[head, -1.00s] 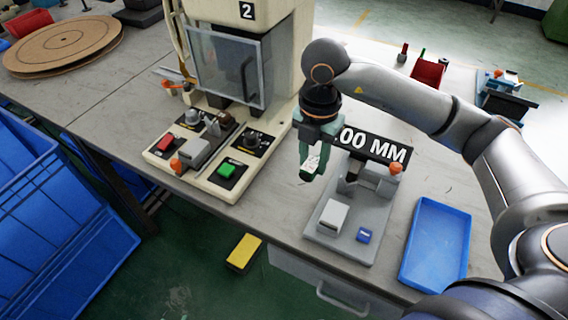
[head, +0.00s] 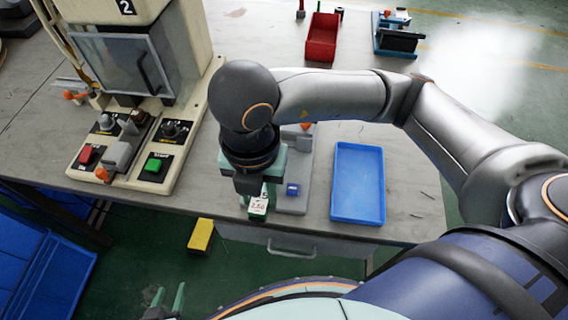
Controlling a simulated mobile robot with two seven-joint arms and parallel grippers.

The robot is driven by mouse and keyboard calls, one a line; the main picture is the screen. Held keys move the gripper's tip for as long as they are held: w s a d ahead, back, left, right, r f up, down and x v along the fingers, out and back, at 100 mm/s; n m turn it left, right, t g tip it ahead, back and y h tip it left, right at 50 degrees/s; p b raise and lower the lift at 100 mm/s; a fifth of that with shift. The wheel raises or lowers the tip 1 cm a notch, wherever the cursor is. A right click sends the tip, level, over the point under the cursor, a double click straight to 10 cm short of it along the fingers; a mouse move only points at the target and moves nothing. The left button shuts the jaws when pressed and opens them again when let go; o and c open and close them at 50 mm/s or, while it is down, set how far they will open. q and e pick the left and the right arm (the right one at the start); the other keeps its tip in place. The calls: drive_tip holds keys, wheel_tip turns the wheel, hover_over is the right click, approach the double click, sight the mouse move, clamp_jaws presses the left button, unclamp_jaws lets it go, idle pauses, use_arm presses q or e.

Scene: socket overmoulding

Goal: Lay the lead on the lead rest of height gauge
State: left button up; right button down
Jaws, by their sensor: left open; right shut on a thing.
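My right gripper (head: 258,204) is shut on a small white-faced piece (head: 258,206) with red marks, at the table's front edge. I cannot make out a lead on it. The height gauge (head: 296,203) is a grey stand with a blue button (head: 292,189) and an orange knob (head: 305,127). It stands just right of and behind the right gripper. My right arm hides much of the gauge, including its display, and I cannot pick out the lead rest. My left gripper (head: 168,299) is open and empty at the bottom edge, below table level.
A cream press (head: 205,100) with red and green buttons stands left of the gauge. A blue tray (head: 358,183) lies empty to the right. A red bin (head: 322,37) and a blue-black fixture (head: 396,36) are at the back. A yellow block (head: 200,235) is below the front edge.

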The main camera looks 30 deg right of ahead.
drive_tip(key=shift+s+r, duration=0.1)
drive_tip(key=shift+s, duration=0.05)
drive_tip(key=w+d+f, duration=0.1)
drive_tip(key=w+f, duration=0.2)
drive_tip(key=w, duration=0.1)
drive_tip(key=w+d+f, duration=0.2)
drive_tip(key=w+f, duration=0.1)
drive_tip(key=w, duration=0.1)
drive_tip(key=w+d+f, duration=0.1)
drive_tip(key=w+f, duration=0.2)
drive_tip(key=w, duration=0.1)
drive_tip(key=shift+d+p, duration=0.15)
drive_tip(key=shift+p, duration=0.15)
drive_tip(key=shift+w+d+f, duration=0.15)
drive_tip(key=shift+w+f, duration=0.2)
drive_tip(key=shift+f, duration=1.65)
drive_tip(key=shift+f, duration=0.2)
drive_tip(key=c, duration=0.5)
unclamp_jaws()
drive_tip(key=shift+c, duration=0.2)
